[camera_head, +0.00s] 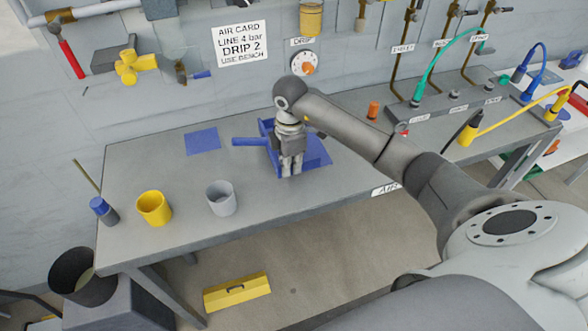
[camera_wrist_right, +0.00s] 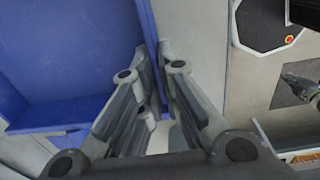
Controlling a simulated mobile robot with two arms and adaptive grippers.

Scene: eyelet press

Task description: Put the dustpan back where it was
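The blue dustpan (camera_head: 316,152) is at the middle of the bench, its handle (camera_head: 250,141) pointing left. I cannot tell whether it rests on the bench or is just above it. My right gripper (camera_head: 291,172) points down at the dustpan's near side. In the right wrist view, the dustpan (camera_wrist_right: 70,60) fills the left, and the fingers of my right gripper (camera_wrist_right: 160,65) are close together on either side of its thin wall. The gripper hides part of the pan. A flat blue rectangle (camera_head: 202,141) lies on the bench left of the handle. My left gripper is out of view.
On the bench (camera_head: 180,180) stand a grey cup (camera_head: 221,198), a yellow cup (camera_head: 154,208) and a blue-topped cylinder (camera_head: 104,211). An orange-capped item (camera_head: 373,109) and a rack with hoses (camera_head: 455,105) are to the right. A dark bin (camera_head: 83,278) stands below left.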

